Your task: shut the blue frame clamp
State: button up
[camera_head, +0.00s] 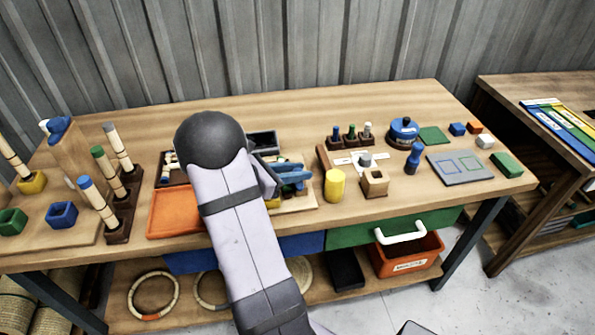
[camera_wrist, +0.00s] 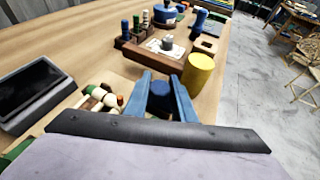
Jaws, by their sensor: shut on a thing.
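My gripper (camera_wrist: 160,97) points away from the wrist camera. Its two blue fingers are shut on a dark blue piece (camera_wrist: 159,88) between them. This piece looks like part of the blue frame clamp, but the fingers and wrist hide the rest, so I cannot tell how far the clamp is closed. In the head view my gripper (camera_head: 292,175) is low over a pale wooden board (camera_head: 298,201) at the middle of the bench, partly covered by my arm.
A yellow cylinder (camera_head: 335,185) stands close right of my gripper; it also shows in the wrist view (camera_wrist: 199,74). A wooden block (camera_head: 375,183) and a rack of pegs (camera_head: 350,138) are beyond. An orange tray (camera_head: 178,212) is to the left.

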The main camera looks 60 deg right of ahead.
jog(key=shift+m+y, duration=0.3)
jog(key=m+g+y+p, duration=0.1)
jog(key=m+g+y, duration=0.1)
jog(key=m+g, duration=0.2)
jog(key=shift+y, duration=0.4)
jog(key=m+g+y, duration=0.2)
jog(key=m+y, duration=0.1)
jog(key=shift+f, duration=0.1)
jog(key=shift+m+g+y, duration=0.6)
jog(key=shift+m+g+y+p, duration=0.3)
jog(key=shift+m+y, duration=0.6)
jog(key=o, duration=0.8)
jog(key=shift+r, duration=0.2)
